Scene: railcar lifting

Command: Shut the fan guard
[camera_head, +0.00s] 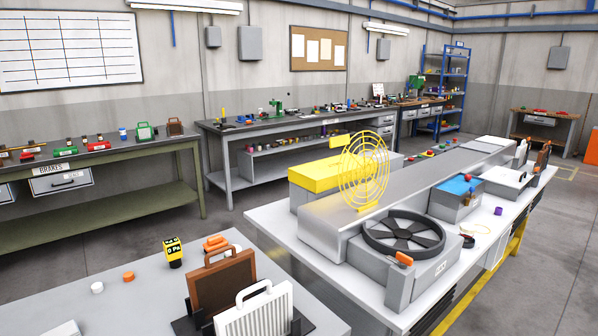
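The fan guard (363,172) is a round yellow wire grille. It stands upright, swung open, at the back edge of the grey fan housing, with a small yellow bracket at its foot. The black fan (404,233) lies face up and uncovered in the grey housing (371,268) on the white-topped bench. An orange piece (403,258) sits on the front of the housing beside the fan's ring. Neither of my grippers shows in the head view.
A yellow-topped box (320,178) stands behind the guard. A blue-topped grey box (457,196) stands right of the fan. A near table (128,312) holds brown and white panels with handles, a yellow device and orange pieces. Grey floor is open between the benches.

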